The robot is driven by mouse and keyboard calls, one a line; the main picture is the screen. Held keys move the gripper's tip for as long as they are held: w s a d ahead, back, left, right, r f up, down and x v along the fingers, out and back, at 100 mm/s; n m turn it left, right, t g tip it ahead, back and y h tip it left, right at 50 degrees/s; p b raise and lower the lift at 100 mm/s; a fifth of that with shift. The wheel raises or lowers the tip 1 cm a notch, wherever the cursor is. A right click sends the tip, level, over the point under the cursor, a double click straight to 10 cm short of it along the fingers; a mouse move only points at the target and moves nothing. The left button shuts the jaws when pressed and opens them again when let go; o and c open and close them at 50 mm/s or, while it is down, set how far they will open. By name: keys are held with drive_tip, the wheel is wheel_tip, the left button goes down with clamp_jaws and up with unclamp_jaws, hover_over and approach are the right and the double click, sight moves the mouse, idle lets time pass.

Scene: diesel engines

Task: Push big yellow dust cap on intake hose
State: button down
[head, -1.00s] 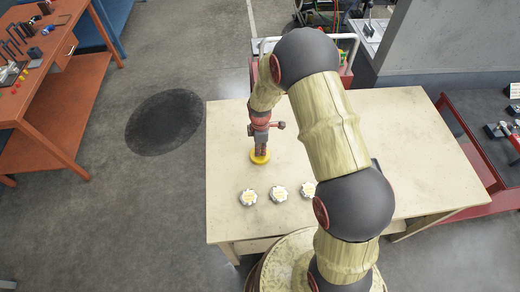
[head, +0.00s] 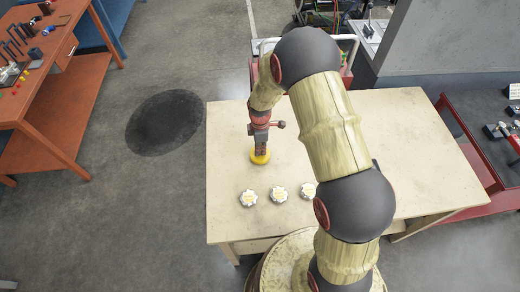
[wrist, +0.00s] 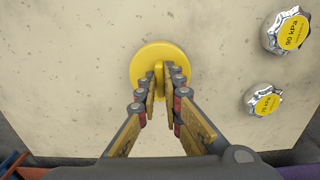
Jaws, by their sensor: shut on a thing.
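The big yellow dust cap (head: 260,157) is at the left part of the wooden table. In the wrist view the cap (wrist: 150,58) is a round yellow disc with a raised grip tab. My gripper (head: 260,150) points down over it, and in the wrist view its fingers (wrist: 159,82) are closed on the tab from both sides. I cannot tell whether the cap touches the table or is slightly above it. No intake hose can be made out for certain in these views.
Several silver caps with yellow labels, one of them here (head: 248,198), lie near the table's front edge. The table (head: 230,125) is otherwise mostly clear. An orange workbench (head: 65,80) stands at the left, and a red cart (head: 470,190) at the right.

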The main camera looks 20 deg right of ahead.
drive_tip(key=shift+r+p, duration=1.05)
drive_tip(key=shift+r, duration=1)
drive_tip(key=shift+f, duration=0.1)
